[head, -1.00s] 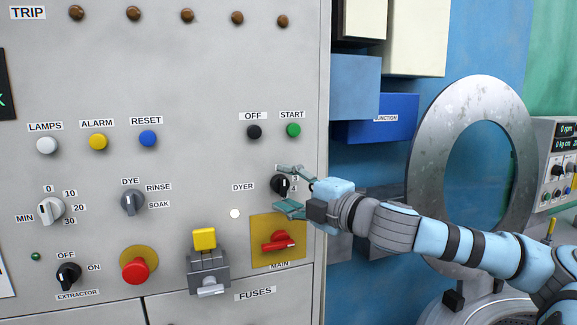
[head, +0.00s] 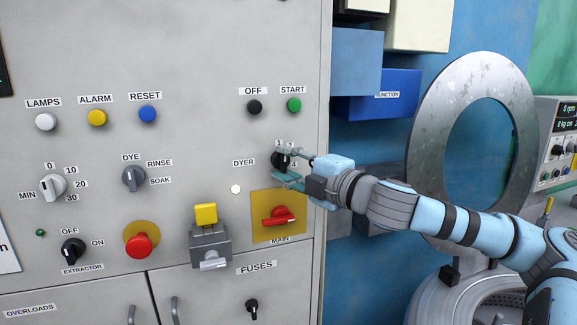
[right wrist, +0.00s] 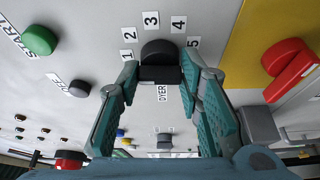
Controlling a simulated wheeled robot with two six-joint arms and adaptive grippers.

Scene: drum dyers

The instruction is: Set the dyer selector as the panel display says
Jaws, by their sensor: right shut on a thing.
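The dyer selector (head: 279,160) is a black knob on the grey panel, right of the DYER label. In the right wrist view the selector (right wrist: 160,52) has the numbers 1 to 5 around it; I cannot tell which number it points to. My right gripper (head: 286,166) comes in from the right and is shut on the selector. In the right wrist view its fingers (right wrist: 160,74) stand on either side of the knob. The panel display (head: 4,76) is a dark strip cut off at the left edge, and its reading does not show. My left gripper is not in view.
The red MAIN switch (head: 279,217) on a yellow plate sits just below my gripper. The OFF button (head: 254,107) and green START button (head: 293,105) are above it. A metal drum ring (head: 425,165) stands right.

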